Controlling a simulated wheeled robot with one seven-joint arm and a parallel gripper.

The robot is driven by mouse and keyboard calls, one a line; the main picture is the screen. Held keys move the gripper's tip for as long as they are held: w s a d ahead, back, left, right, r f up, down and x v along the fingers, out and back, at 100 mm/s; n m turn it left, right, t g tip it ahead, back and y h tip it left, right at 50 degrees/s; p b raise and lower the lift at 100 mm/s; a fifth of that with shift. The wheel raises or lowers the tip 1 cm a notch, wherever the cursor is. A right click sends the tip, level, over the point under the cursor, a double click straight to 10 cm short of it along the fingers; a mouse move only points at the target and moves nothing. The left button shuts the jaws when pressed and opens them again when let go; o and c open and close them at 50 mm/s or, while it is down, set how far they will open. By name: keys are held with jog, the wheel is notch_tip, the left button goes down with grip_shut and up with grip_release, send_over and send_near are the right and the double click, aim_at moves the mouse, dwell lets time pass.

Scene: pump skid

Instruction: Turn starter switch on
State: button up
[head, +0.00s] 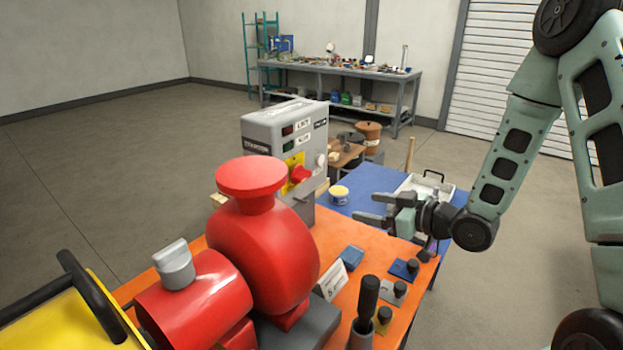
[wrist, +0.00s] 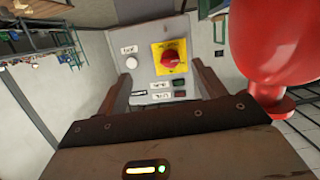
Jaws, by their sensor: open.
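The starter box (head: 262,128) is a grey cabinet behind the red pump in the head view. Its front carries the starter switch (head: 300,174), a red rotary knob on a yellow plate. In the wrist view the red knob (wrist: 171,59) is at upper centre on its yellow plate, with its pointer tilted. My gripper (head: 360,208) is open and empty, to the right of the box, with its fingers pointing toward it. In the wrist view the fingers (wrist: 163,82) stand apart below the knob, which lies beyond them, and do not touch it.
A red pump (head: 262,240) stands in front of the box; it also fills the right of the wrist view (wrist: 275,45). The panel has a white button (wrist: 131,62) and small lamps (wrist: 179,83). A yellow-lidded tub (head: 339,196) is on the blue surface near my gripper.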

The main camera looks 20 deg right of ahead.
notch_tip(320, 180, up, 2)
jog(key=t+y, duration=0.2)
jog(key=p, duration=0.6)
send_near(307, 176)
jog(key=x, duration=0.8)
jog(key=shift+w+a, duration=0.15)
jog(key=c, duration=1)
